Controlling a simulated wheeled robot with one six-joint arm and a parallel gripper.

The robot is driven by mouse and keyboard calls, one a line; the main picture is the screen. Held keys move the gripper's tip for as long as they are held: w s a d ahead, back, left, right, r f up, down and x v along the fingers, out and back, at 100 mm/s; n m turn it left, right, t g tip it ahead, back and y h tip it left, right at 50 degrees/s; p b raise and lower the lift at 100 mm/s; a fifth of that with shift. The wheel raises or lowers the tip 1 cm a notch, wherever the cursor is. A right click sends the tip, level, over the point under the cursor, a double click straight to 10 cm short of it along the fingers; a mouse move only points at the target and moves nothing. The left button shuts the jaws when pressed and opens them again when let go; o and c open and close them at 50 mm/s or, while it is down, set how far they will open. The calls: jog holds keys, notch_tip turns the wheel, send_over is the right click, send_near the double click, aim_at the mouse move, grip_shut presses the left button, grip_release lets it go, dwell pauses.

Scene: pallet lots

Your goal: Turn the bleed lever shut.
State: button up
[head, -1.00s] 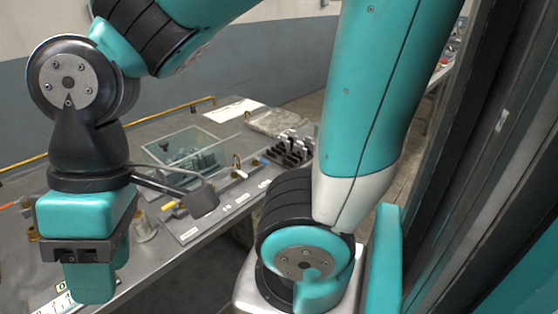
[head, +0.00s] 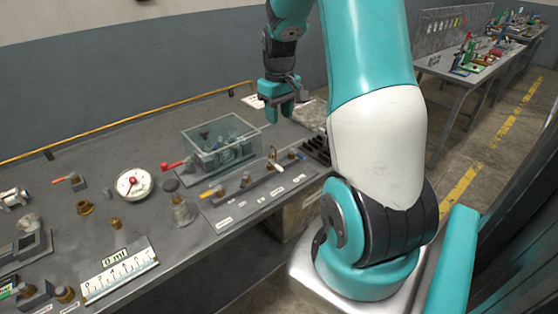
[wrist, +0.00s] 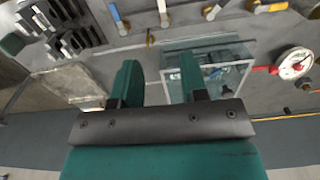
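A row of levers sits on a labelled strip (head: 258,199) near the table's front edge; the labels are too small to read, so I cannot tell which is the bleed lever. In the wrist view a blue lever (wrist: 119,19), a white lever (wrist: 162,12) and a yellow lever (wrist: 270,7) show at the top. My gripper (head: 281,110) is open and empty above the table's back right, behind the strip. Its fingers (wrist: 160,82) are apart.
A clear box (head: 222,145) stands behind the strip, left of my gripper. A red lever (head: 172,165) and a round gauge (head: 133,183) are further left. A black rack (head: 316,149) is at the right end. A scale card (head: 119,274) lies at front left.

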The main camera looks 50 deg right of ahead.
aim_at(279, 167)
notch_tip(279, 167, down, 17)
jog(key=shift+a+r+p, duration=0.15)
jog(key=shift+r+p, duration=0.05)
jog(key=shift+p, duration=0.9)
grip_shut()
